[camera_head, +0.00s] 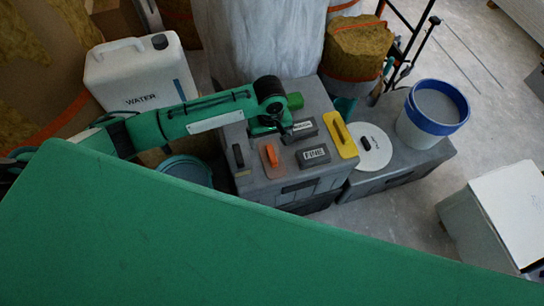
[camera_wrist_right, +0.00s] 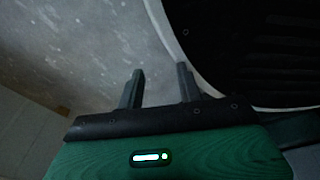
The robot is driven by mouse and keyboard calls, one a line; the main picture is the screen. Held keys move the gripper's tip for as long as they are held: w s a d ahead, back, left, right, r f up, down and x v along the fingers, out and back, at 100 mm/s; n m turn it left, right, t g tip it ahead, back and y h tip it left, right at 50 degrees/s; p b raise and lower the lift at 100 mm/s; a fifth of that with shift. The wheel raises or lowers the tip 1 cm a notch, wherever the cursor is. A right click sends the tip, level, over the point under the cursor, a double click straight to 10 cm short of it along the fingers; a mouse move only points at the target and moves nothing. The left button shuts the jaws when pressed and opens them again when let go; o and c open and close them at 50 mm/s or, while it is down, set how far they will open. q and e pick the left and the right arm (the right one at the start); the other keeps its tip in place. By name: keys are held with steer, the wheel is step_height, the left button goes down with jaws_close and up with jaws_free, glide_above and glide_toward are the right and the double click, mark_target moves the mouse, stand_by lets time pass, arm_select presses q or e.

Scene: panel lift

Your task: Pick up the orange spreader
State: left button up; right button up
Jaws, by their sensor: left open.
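The orange spreader (camera_head: 270,153) lies on top of the grey toolbox (camera_head: 250,185), its orange handle upward and a pale pinkish plate around it. My left gripper (camera_head: 284,132) is above the toolbox, just behind the spreader and close to the grey blocks. It is open and not holding the spreader; its fingertips are small and partly hidden by the wrist. My right gripper (camera_wrist_right: 159,85) shows in the right wrist view with its two dark fingers apart and nothing between them. The spreader is not in that view.
Beside the spreader lie a dark-handled tool (camera_head: 238,156), a grey block marked FINE (camera_head: 313,155), another grey block (camera_head: 303,128) and a yellow float (camera_head: 340,134). A white disc (camera_head: 371,150) and a blue-rimmed bucket (camera_head: 420,125) stand to the right. A white water canister (camera_head: 140,75) stands behind my arm.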

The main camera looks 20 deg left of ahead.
mark_target(272, 156)
arm_select(q)
step_height(272, 156, down, 6)
steer(key=shift+f, duration=0.15)
steer(key=f, duration=0.4)
steer(key=shift+w+d+f+b, duration=0.1)
steer(key=shift+d+f+b, duration=0.05)
steer(key=shift+d+b, duration=0.15)
steer(key=shift+f, duration=0.45)
steer(key=c, duration=1.1)
arm_select(e)
steer(key=shift+w+a+r, duration=0.25)
steer(key=shift+w+r, duration=0.25)
steer(key=shift+w, duration=0.35)
